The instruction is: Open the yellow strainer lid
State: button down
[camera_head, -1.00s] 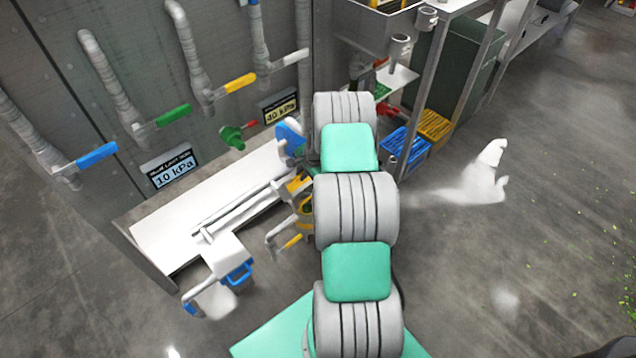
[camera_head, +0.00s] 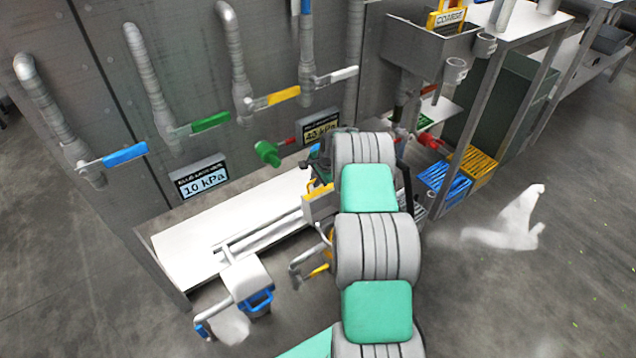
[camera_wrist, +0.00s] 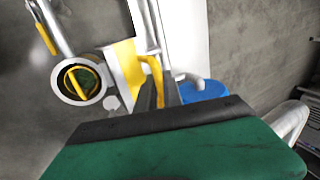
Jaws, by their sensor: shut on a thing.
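The yellow strainer lid (camera_wrist: 126,68) stands tilted up beside the round white strainer body (camera_wrist: 72,99) in the wrist view. The mouth of the body is uncovered, with a yellow ring and bar and dark green inside. My gripper (camera_wrist: 158,84) is shut on the lid's curved yellow handle (camera_wrist: 151,62). My arm hides most of the strainer there.
A blue round part (camera_wrist: 205,91) sits close right of my gripper. A white strainer with a blue handle (camera_head: 245,277) stands front left. Pipes with coloured valve levers (camera_head: 205,124) line the wall above a white shelf (camera_head: 190,245). Blue and yellow crates (camera_head: 446,183) stand to the right.

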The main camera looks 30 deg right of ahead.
aim_at(319, 190)
jog(key=shift+w+d, duration=0.1)
jog(key=shift+w, duration=0.05)
jog(key=c, duration=1.5)
grip_release()
jog(key=shift+f, duration=0.1)
jog(key=shift+r, duration=0.25)
jog(key=p+v, duration=0.2)
jog(key=v, duration=0.3)
jog(key=shift+r, duration=0.4)
jog(key=s+p, duration=0.1)
jog(key=s, duration=0.3)
jog(key=s+p, duration=0.1)
jog(key=s, duration=0.3)
jog(key=s+d+f+p, duration=0.1)
jog(key=s, duration=0.2)
jog(key=shift+s+f, duration=0.1)
jog(key=shift+s, duration=0.3)
